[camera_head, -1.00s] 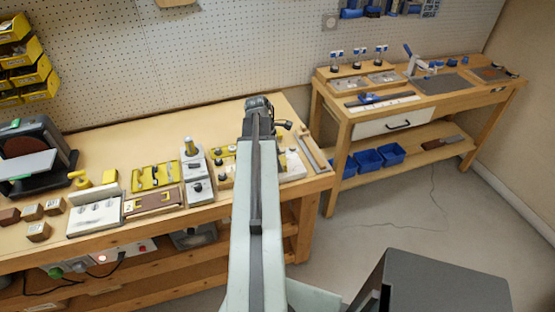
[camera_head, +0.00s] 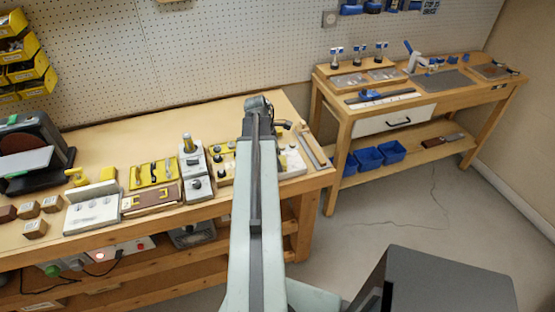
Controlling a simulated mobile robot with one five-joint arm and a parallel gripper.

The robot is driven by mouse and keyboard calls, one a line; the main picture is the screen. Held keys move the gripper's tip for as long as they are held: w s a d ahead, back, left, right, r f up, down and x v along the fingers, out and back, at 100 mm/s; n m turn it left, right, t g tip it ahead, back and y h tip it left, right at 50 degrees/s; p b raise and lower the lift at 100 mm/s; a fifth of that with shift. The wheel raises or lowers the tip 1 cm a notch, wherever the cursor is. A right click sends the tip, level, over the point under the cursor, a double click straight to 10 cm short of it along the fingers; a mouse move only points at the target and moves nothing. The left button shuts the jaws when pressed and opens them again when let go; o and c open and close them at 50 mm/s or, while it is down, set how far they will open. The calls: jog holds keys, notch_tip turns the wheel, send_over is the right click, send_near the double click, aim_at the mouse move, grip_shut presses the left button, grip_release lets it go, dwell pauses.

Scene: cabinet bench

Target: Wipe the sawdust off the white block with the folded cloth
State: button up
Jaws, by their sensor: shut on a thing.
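A pale whitish block (camera_head: 293,161) shows just right of my arm, near the right end of the left bench. I take it for the white block; sawdust on it is too small to make out. My gripper (camera_head: 258,103) is at the far end of my outstretched arm, above the bench. Its dark end shows, but the arm hides the fingertips and the thing between them. The folded cloth is not visible anywhere. I cannot tell whether the gripper touches the block.
The wooden bench (camera_head: 150,130) also holds a white slotted fixture (camera_head: 92,214), a yellow tool tray (camera_head: 153,174), a grey upright device (camera_head: 193,170), wooden cubes and a sander (camera_head: 30,150). A second bench (camera_head: 440,97) stands to the right. The left bench's back is clear.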

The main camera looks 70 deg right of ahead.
aim_at(285, 159)
jog(key=shift+s+d+r, duration=0.1)
jog(key=shift+s+d, duration=0.9)
jog(key=shift+s, duration=0.15)
jog(key=shift+s+d, duration=0.6)
jog(key=shift+s, duration=0.2)
jog(key=shift+s+d, duration=0.6)
jog(key=shift+s, duration=0.15)
jog(key=shift+a, duration=0.1)
